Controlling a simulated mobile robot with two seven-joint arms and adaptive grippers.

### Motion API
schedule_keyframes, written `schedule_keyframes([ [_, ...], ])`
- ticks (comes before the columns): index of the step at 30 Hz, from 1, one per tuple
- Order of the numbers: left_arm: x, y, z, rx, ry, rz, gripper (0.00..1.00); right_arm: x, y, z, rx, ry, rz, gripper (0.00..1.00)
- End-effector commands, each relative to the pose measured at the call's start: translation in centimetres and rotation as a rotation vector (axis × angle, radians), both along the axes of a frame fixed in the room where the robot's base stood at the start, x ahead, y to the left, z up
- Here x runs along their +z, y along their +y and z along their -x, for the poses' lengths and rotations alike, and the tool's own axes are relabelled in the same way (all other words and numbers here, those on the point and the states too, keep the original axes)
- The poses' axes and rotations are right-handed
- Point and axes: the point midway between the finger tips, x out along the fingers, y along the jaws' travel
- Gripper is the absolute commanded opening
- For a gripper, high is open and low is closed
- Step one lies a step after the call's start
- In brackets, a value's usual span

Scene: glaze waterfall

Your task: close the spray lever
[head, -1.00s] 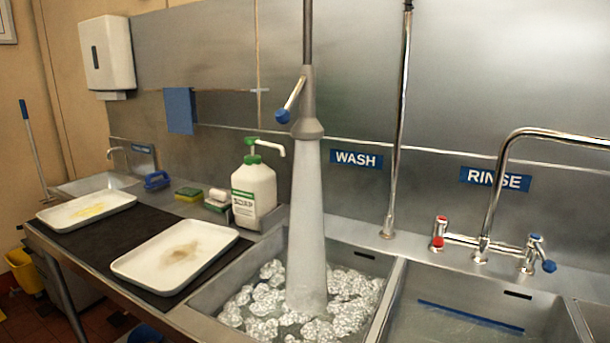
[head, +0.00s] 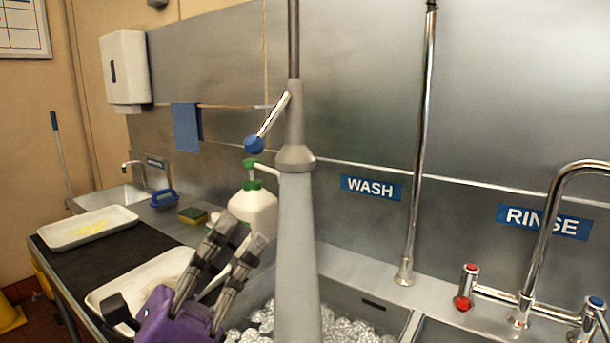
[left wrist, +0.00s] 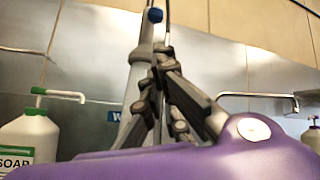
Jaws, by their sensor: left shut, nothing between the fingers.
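The spray lever (head: 271,119) is a chrome rod with a blue knob (head: 253,145). It slants down and left from the grey spray head (head: 295,140) hanging over the wash sink. A wide pale stream (head: 298,250) falls from the head into the sink. My left gripper (head: 240,236), purple with dark fingers, is below the knob and left of the stream, shut and empty. It is apart from the lever. In the left wrist view the blue knob (left wrist: 155,15) shows above the fingertips (left wrist: 155,72). My right gripper is out of view.
A white soap bottle (head: 254,206) with a green pump stands just behind my left gripper. Trays (head: 100,221) lie on the dark mat at left. A chrome pipe (head: 423,130) and the rinse tap (head: 545,240) stand at right. The wash sink holds foam (head: 345,328).

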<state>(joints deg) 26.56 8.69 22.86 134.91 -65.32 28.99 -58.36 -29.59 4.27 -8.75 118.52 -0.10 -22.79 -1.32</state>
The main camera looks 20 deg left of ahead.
Motion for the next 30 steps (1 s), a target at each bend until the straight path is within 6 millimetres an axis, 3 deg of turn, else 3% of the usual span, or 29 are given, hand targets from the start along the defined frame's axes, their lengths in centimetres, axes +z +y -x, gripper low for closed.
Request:
schedule_keyframes([
  [5,1.0,-0.4,-0.6,0.001,-0.005,-0.005,0.0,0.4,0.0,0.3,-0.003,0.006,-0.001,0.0],
  [18,6.2,-3.3,-5.2,-0.001,-0.006,-0.002,0.0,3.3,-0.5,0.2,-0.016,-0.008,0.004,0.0],
  [30,6.8,-3.9,-6.3,0.001,0.0,-0.001,0.0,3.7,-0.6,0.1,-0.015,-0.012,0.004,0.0],
])
